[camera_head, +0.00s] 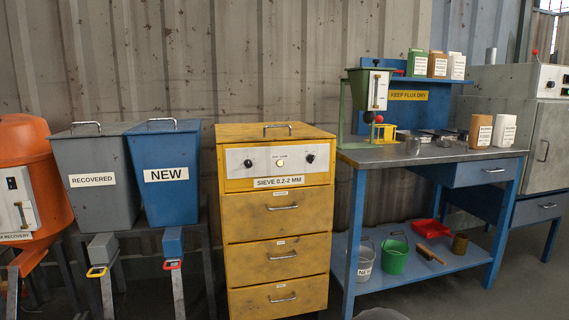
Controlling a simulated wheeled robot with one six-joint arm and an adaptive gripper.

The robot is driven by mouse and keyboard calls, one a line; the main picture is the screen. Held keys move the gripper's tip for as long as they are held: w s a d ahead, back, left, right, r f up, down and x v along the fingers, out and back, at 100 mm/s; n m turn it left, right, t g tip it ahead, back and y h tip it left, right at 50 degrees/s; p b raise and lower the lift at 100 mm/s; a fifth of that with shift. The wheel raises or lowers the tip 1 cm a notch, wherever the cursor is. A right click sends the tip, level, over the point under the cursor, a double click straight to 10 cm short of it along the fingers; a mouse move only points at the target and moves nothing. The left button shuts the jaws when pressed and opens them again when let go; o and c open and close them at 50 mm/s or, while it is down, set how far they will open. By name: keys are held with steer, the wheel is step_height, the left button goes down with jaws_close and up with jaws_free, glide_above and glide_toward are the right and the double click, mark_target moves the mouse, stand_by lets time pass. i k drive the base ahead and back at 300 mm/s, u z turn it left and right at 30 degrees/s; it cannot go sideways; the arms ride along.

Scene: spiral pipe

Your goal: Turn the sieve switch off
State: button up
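The yellow sieve cabinet (275,238) stands in the middle of the camera_head view, labelled "SIEVE 0.2-2 MM". Its pale control panel (262,172) is at the top front. The panel carries a dark knob or switch (248,163) on the left, a small light-coloured round lamp or button (280,162) in the middle, and a dark knob or switch (310,158) on the right. The small markings are too small to read, so I cannot tell which is the sieve switch or its position. My gripper is not in view.
Left stand a blue "NEW" bin (165,205), a grey "RECOVERED" bin (92,150) and an orange machine (35,160). Right is a blue workbench (440,172) with boxes and a green hopper (368,90). A grey oven-like cabinet (535,130) stands at far right. Some floor shows lower right.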

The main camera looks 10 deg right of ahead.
mark_target(311, 158)
steer(key=z, duration=0.05)
steer(key=i, duration=1.1)
steer(key=z, duration=0.55)
